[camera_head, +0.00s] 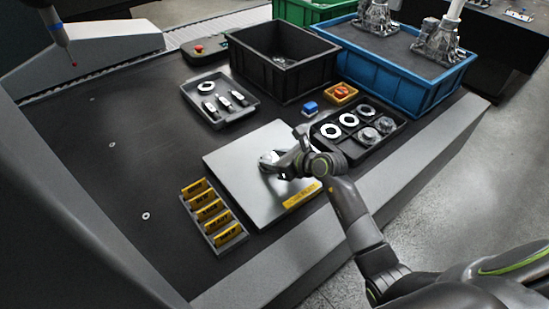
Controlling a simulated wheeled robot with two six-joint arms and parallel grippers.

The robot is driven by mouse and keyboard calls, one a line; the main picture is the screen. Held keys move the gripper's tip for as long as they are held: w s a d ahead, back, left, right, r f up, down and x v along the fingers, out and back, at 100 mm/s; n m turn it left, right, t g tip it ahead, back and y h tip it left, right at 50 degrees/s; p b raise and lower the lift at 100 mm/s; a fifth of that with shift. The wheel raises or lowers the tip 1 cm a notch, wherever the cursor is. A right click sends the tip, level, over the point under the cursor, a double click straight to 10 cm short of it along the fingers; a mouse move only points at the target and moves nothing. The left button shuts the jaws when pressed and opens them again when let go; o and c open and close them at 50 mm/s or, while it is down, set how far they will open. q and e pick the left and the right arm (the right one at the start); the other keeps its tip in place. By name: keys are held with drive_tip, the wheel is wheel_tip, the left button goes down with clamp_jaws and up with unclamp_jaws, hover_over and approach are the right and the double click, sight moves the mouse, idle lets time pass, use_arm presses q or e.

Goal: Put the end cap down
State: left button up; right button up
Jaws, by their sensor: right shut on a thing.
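The end cap (267,158) is a small, pale metallic round part at the tip of my right gripper (276,164). The gripper is shut on it and partly hides it. Both are over the middle of a flat grey plate (242,190) with a yellow label on its front edge. I cannot tell whether the cap touches the plate. My left gripper is out of view.
A black tray (342,158) with white rings and grey metal parts lies right of the plate. A rack of yellow blocks (226,239) is at its left. Behind are a grey tool tray (213,121), a black bin (290,78) and a blue crate (405,90). A probe (62,38) hangs upper left.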

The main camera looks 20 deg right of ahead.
drive_tip(key=o, duration=0.7)
drive_tip(key=shift+f, duration=0.1)
drive_tip(key=shift+c, duration=0.2)
drive_tip(key=o, duration=0.4)
drive_tip(key=shift+o, duration=0.2)
drive_tip(key=shift+r, duration=0.2)
drive_tip(key=v, duration=1.1)
drive_tip(key=shift+s+d+r, duration=0.1)
drive_tip(key=shift+s+d, duration=0.15)
drive_tip(key=shift+s, duration=0.2)
drive_tip(key=shift+r, duration=0.1)
